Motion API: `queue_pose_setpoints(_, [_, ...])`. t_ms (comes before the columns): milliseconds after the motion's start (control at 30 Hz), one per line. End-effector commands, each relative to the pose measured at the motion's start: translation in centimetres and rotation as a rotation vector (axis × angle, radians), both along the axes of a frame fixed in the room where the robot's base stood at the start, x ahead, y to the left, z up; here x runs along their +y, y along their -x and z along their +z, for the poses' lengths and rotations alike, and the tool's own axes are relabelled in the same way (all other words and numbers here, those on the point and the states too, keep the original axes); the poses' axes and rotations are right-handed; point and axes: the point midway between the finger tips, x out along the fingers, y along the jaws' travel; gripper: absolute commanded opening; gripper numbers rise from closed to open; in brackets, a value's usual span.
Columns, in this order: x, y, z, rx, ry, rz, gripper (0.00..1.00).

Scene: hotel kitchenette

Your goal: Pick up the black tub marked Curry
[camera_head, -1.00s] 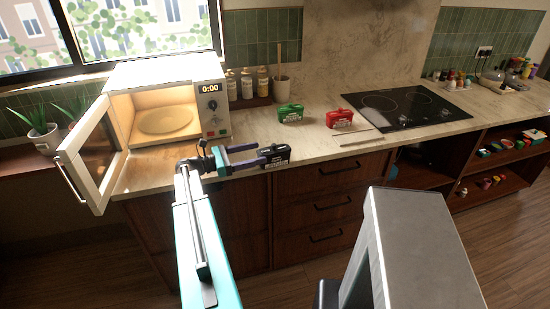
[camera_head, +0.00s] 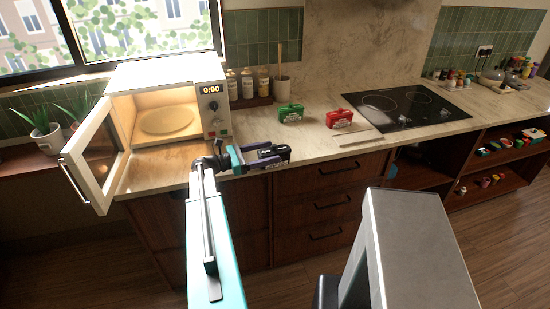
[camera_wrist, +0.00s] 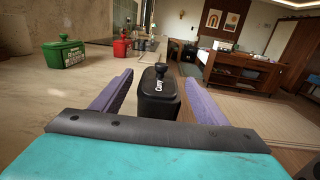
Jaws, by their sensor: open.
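The black tub marked Curry (camera_wrist: 157,97) stands straight ahead in the wrist view, between the two purple fingers of my gripper (camera_wrist: 160,95). Its label reads "Curry" and a dark knob tops its lid. My gripper is open, with a gap showing on both sides of the tub. In the head view the black tub (camera_head: 280,150) is at the front edge of the counter, partly hidden by my gripper (camera_head: 268,158).
A green tub (camera_head: 290,113) and a red tub (camera_head: 339,118) stand farther back on the counter. An open microwave (camera_head: 165,105) is at the left, its door (camera_head: 95,160) swung outward. A cooktop (camera_head: 405,105) lies to the right. Drawers are below the counter edge.

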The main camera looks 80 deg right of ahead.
Motion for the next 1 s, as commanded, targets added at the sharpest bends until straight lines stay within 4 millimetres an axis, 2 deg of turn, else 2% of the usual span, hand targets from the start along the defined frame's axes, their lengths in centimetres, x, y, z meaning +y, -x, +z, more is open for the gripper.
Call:
queue_pose_setpoints(100, [-0.7, 1.3, 0.2, 0.0, 0.0, -0.003, 0.67])
queue_pose_setpoints(233, [-1.1, 2.0, 0.1, 0.001, 0.0, -0.001, 0.67])
queue_pose_setpoints(800, [-1.1, 2.3, 0.0, 0.0, 0.001, -0.002, 0.67])
queue_pose_setpoints(867, [-1.2, 2.3, 0.0, 0.0, 0.001, -0.002, 0.6])
queue_pose_setpoints(1000, [-1.2, 2.3, 0.0, 0.0, 0.001, -0.002, 0.37])
